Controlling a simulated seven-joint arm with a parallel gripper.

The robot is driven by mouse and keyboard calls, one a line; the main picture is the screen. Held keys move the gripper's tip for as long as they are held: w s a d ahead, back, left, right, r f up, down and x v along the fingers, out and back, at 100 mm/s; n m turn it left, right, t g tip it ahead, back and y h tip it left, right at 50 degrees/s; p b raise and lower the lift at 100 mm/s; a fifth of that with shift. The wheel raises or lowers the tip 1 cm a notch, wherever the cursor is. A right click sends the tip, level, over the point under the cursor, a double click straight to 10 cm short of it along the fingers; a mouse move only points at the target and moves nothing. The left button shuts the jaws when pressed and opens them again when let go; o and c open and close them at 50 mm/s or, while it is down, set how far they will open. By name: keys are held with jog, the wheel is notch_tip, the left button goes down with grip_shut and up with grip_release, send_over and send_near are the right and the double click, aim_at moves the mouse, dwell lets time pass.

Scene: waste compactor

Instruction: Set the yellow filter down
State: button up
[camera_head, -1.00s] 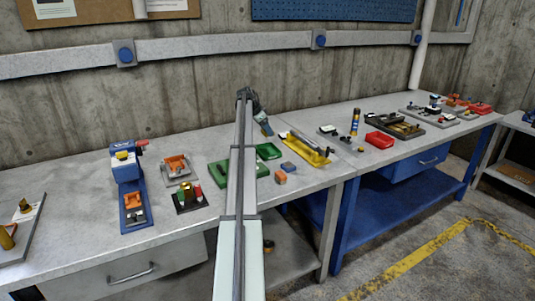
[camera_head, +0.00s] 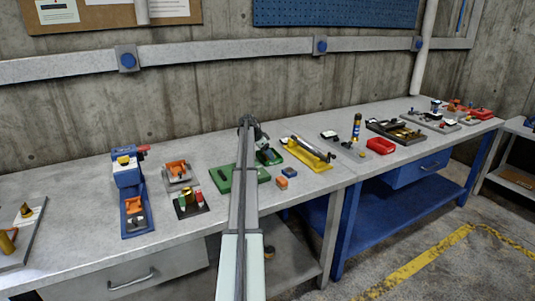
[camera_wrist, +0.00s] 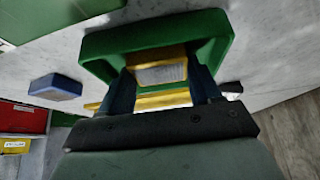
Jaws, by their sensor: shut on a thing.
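The yellow filter (camera_wrist: 158,72) is between the two dark blue fingers of my gripper (camera_wrist: 163,88) in the wrist view, and the gripper is shut on it. A pale grey face of the filter shows. Behind it is a green tray (camera_wrist: 105,42), and the filter lies within the tray's outline. I cannot tell whether it touches the tray floor. In the head view my gripper (camera_head: 263,146) is low at the green tray (camera_head: 278,156), and my arm covers part of the tray. The filter cannot be made out there.
A blue block (camera_head: 289,172) and an orange block (camera_head: 281,183) lie in front of the tray. A yellow holder (camera_head: 308,154) stands to its right, a green plate (camera_head: 222,180) to its left. A red bin (camera_head: 380,145) is farther right. Bare bench lies around the blocks.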

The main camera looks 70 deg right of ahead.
jog(key=o, duration=1.1)
jog(key=shift+f, duration=0.1)
jog(key=v, duration=1.2)
